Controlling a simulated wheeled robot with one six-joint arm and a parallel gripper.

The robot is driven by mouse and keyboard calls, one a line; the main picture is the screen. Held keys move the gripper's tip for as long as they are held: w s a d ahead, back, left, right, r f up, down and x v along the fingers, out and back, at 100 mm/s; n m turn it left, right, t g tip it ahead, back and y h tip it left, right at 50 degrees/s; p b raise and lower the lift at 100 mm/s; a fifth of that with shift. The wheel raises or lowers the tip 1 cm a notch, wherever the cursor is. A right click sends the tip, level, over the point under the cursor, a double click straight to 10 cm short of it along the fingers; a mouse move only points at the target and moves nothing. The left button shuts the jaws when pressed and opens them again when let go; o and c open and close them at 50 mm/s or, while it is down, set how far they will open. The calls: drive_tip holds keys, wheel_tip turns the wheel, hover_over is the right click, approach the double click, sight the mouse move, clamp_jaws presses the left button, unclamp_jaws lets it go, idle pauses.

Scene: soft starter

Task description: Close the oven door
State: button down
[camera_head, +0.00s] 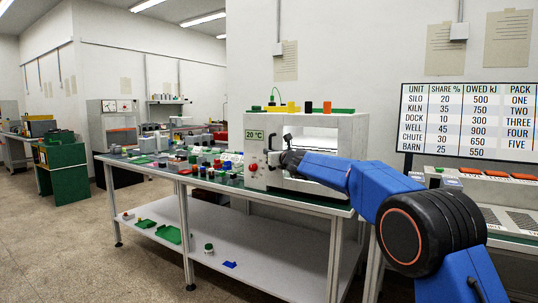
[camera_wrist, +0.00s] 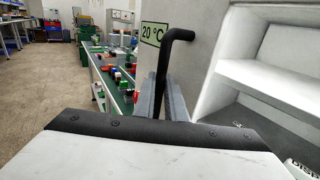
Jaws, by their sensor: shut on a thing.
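The oven is the white box (camera_head: 258,152) with a green "20 °C" display (camera_head: 255,135), standing on the long table. Its front opening shows in the head view, and its pale interior with a shelf (camera_wrist: 275,75) shows in the wrist view. My gripper (camera_head: 288,160) is at the oven's front. In the wrist view my gripper (camera_wrist: 165,98) has its grey fingers shut on a black bent bar, the door handle (camera_wrist: 174,55). The door panel itself is mostly hidden by my arm and gripper, so its exact angle cannot be told.
The green-topped table (camera_head: 150,162) left of the oven holds many small coloured parts. A lower shelf (camera_head: 255,268) has a few green pieces. A sign board (camera_head: 467,119) and another bench with a machine (camera_head: 500,190) stand at the right. The floor at left is clear.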

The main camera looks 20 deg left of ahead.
drive_tip(key=c, duration=2.1)
unclamp_jaws()
drive_tip(key=shift+d, duration=0.1)
drive_tip(key=v, duration=1.7)
drive_tip(key=shift+s, duration=0.2)
drive_tip(key=shift+d+r, duration=0.15)
